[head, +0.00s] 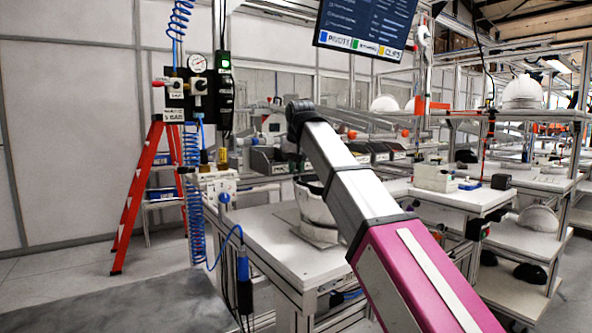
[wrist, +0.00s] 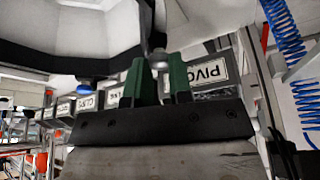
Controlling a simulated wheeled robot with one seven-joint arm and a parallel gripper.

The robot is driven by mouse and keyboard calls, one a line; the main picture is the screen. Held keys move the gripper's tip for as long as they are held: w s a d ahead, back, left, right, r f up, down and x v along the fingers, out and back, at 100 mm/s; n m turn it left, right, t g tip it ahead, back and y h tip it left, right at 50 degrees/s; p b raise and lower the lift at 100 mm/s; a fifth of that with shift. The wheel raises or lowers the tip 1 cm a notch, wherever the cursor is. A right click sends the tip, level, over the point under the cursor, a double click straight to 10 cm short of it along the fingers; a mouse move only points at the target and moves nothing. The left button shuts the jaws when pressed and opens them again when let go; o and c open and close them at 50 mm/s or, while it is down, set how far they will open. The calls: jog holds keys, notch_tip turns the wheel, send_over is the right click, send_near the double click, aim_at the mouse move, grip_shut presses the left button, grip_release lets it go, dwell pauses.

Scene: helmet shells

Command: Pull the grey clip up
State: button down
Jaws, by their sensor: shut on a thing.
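My gripper (wrist: 157,74) shows in the wrist view, with two green fingers close together. The small grey clip (wrist: 159,57) sits at the fingertips, and the fingers are shut on it. Only a small part of it shows. Above and left is the underside of a white shell with a dark rim (wrist: 60,58). In the head view a white helmet shell (head: 316,208) stands on the near workbench, partly hidden by my arm. My gripper and the clip cannot be made out in the head view.
The workbench (head: 270,237) has bare top left of the shell. Labelled bins (wrist: 212,72) stand behind the gripper. A coiled blue hose (head: 193,180) hangs at the bench's left, by a red ladder (head: 137,195). Another bench (head: 455,198) stands right.

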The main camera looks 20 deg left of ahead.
jog(key=shift+r, duration=0.2)
jog(key=c, duration=1)
grip_release()
jog(key=v, duration=1)
jog(key=shift+s+r, duration=0.2)
jog(key=shift+r, duration=0.15)
